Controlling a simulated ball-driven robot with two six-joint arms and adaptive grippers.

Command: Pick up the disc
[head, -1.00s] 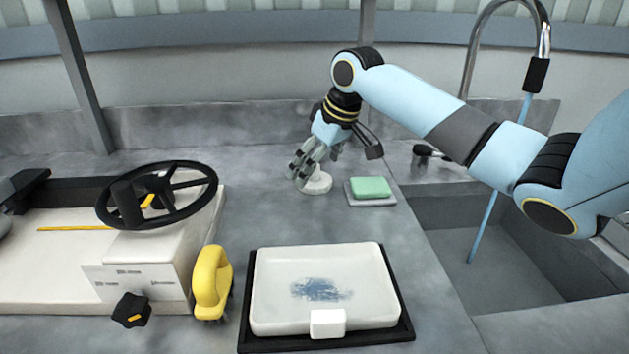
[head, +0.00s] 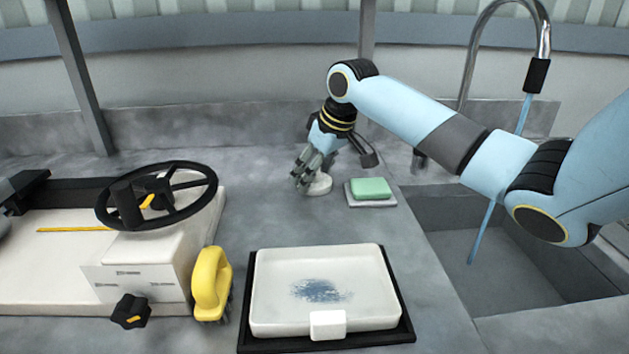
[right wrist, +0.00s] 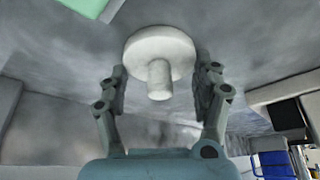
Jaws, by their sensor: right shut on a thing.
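The disc (head: 320,185) is white and round, low on the grey counter beside the green block. In the right wrist view the disc (right wrist: 150,45) shows a short round knob standing from its middle. My right gripper (head: 308,178) is at the disc, with its grey fingers pointing down. In the right wrist view its two fingers are on opposite sides of the disc's rim, shut on it. The fingers partly hide the disc in the head view, and I cannot tell whether it touches the counter. My left gripper is not in view.
A green block (head: 370,187) lies on a small tray just right of the disc. A sink (head: 500,250) with a tall tap is at the right. A white tray (head: 375,285), yellow-handled brush (head: 210,282) and black handwheel (head: 207,199) are nearer. Counter between is clear.

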